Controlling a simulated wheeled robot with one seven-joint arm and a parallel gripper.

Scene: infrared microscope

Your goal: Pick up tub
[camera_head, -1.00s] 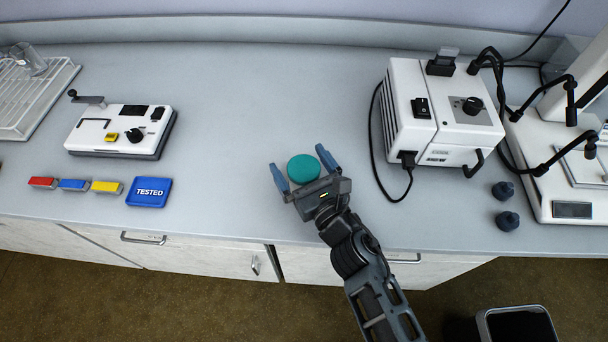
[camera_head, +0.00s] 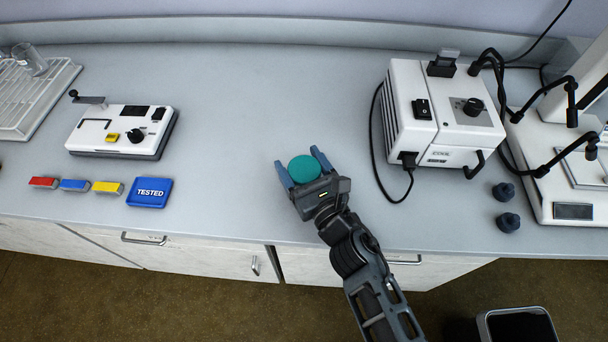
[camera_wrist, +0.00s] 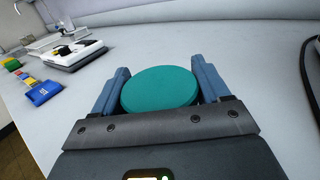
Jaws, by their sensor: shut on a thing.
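The tub, a round container with a teal top (camera_head: 304,169), is on the grey bench near its front edge, in the middle of the head view. My gripper (camera_head: 300,165) is shut on it, with one blue finger on each side. In the wrist view the teal tub (camera_wrist: 159,90) sits between the two fingers of my gripper (camera_wrist: 160,85). Its lower side is hidden behind the gripper body. I cannot tell whether it touches the bench.
A white device (camera_head: 122,131), coloured blocks (camera_head: 74,185) and a blue TESTED box (camera_head: 149,192) are at left. A white light-source box (camera_head: 440,115) with a cable (camera_head: 373,150) and two dark knobs (camera_head: 508,222) are at right. The bench behind the tub is clear.

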